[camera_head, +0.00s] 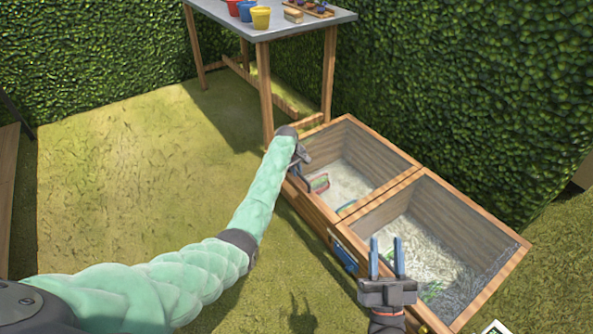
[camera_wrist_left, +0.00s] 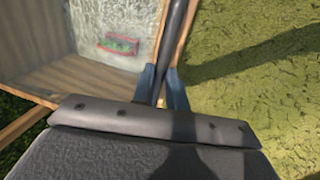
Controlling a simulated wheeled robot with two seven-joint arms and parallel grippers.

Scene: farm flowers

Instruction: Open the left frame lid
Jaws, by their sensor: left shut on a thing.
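The left frame (camera_head: 376,147) is a wooden-sided compartment of a long, low box. Its lid looks level with the box top, and I cannot make out a pane clearly. My left gripper (camera_head: 297,170) is at the left frame's front edge, its fingertips mostly hidden in the head view. In the left wrist view its blue fingers (camera_wrist_left: 162,88) are shut on a dark bar (camera_wrist_left: 172,45) beside the wooden edge. My right gripper (camera_head: 387,257) is open and empty, seen in front of the right frame (camera_head: 467,224).
A small red-and-green object (camera_head: 318,183) shows inside the left frame, on pale ground. A blue item (camera_head: 343,256) is at the box's front side. A table (camera_head: 285,28) with colored pots stands behind. Hedges (camera_head: 470,80) close the back; grass (camera_head: 130,180) is clear at left.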

